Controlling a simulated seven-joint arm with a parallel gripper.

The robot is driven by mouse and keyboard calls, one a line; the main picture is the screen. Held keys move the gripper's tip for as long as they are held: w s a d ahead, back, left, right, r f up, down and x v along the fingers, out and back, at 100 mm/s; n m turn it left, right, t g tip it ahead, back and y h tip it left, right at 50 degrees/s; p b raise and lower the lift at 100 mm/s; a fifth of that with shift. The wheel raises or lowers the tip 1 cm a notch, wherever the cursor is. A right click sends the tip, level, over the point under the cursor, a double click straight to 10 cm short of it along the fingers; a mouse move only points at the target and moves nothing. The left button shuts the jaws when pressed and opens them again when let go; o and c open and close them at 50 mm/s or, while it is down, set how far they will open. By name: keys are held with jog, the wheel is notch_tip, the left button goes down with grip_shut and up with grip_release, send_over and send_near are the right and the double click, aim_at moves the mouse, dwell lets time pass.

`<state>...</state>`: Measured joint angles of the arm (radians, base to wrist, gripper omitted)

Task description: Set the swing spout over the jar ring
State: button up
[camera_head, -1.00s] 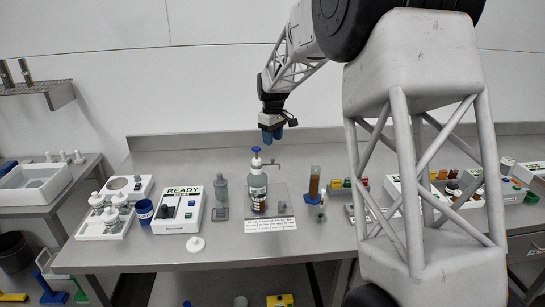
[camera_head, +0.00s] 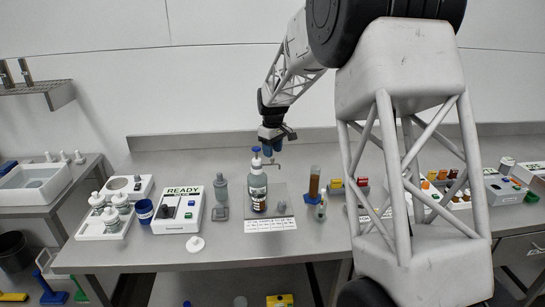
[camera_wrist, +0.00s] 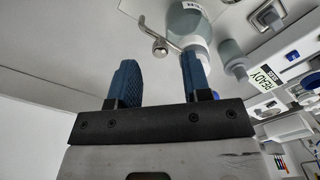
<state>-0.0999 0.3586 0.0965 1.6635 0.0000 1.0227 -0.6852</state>
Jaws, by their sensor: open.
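A grey bottle (camera_head: 221,192) and a READY box (camera_head: 180,210) stand left of the bottle. A brown cylinder on a blue foot (camera_head: 314,185) stands to the right. A white disc (camera_head: 195,244) lies near the front edge. The bench behind the bottle is clear.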

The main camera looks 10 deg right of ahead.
aim_at(271, 164)
jog(key=shift+f, duration=1.5)
grip_shut()
